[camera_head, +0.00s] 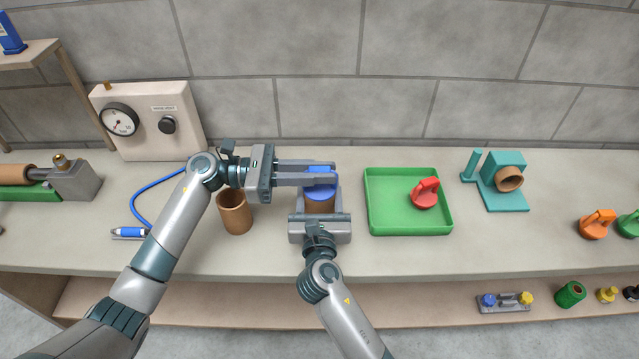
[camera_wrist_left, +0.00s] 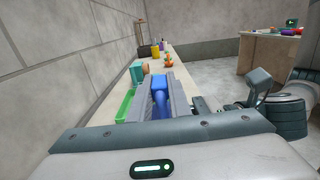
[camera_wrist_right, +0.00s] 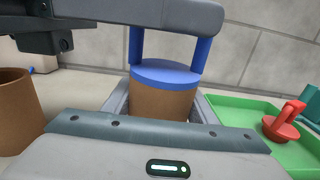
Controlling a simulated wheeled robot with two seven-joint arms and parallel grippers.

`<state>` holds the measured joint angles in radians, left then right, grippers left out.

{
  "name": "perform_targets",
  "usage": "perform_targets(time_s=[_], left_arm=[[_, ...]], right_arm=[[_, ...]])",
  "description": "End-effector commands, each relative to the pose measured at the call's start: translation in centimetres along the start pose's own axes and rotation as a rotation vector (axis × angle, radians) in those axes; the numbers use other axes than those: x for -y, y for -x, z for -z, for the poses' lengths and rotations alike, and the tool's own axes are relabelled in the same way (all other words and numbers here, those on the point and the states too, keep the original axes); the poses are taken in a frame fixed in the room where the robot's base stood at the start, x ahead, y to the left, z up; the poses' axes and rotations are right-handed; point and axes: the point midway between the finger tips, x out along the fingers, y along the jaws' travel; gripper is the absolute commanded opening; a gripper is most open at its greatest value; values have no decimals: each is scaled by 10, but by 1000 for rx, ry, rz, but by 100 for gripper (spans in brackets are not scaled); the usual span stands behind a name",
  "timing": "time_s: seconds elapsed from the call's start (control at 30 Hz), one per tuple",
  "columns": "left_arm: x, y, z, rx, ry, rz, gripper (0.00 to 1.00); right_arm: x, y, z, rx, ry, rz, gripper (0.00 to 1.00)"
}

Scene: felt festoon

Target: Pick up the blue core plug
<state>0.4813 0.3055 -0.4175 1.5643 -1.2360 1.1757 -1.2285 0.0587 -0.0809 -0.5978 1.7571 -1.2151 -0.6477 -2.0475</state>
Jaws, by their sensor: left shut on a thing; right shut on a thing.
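The blue core plug (camera_head: 320,190) sits on the top end of a brown cardboard tube (camera_head: 319,206) in the middle of the bench. In the right wrist view the plug (camera_wrist_right: 167,73) shows a flat disc with two posts, and its underside meets the tube (camera_wrist_right: 162,104). My left gripper (camera_head: 320,174) comes in from the left and is shut on the plug's handle; the plug also shows between its fingers in the left wrist view (camera_wrist_left: 160,88). My right gripper (camera_head: 320,205) is shut around the tube below the plug, its fingers on both sides.
A green tray (camera_head: 385,218) with a red plug (camera_head: 425,194) stands just right. Another brown tube (camera_head: 235,212) stands left of my right gripper. A teal stand (camera_head: 506,185) and an orange plug (camera_head: 597,224) are farther right. A gauge box (camera_head: 150,122) is at back left.

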Motion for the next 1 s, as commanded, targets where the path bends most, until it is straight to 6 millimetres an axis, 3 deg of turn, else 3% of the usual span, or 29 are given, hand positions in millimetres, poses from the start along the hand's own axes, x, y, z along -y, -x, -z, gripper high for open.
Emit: perform_targets(time_s=[0.37, 0.8, 1.0], left_arm=[[-1, 1, -15, 0, -3, -1, 0], [0, 0, -84, 0, -5, 0, 0], [0, 0, -99, 0, -2, 0, 0]], right_arm=[[0, 0, 0, -1, 0, 0, 28], [0, 0, 0, -1, 0, 0, 28], [0, 0, 0, -1, 0, 0, 28]])
